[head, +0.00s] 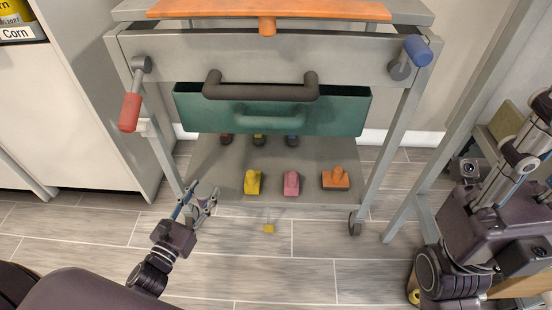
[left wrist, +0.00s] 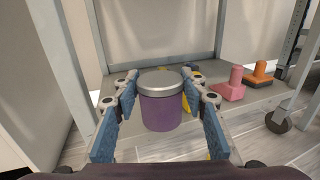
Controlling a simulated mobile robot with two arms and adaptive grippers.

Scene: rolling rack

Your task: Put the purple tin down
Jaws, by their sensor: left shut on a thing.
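The purple tin (left wrist: 160,112) with a silver lid stands upright between the fingers of my left gripper in the left wrist view. My left gripper (left wrist: 160,100) is shut on it. In the head view my left gripper (head: 203,203) is low, by the front left leg of the grey rolling rack (head: 215,160), and I cannot make out the tin there. My right gripper (head: 525,150) is at the right edge of the head view, partly cut off, and its fingers do not show clearly.
The rack's lower shelf holds yellow (head: 252,182), pink (head: 291,184) and orange (head: 336,179) knobbed pieces, with more behind. A green drawer (head: 345,112) hangs above. The floor in front is mostly clear.

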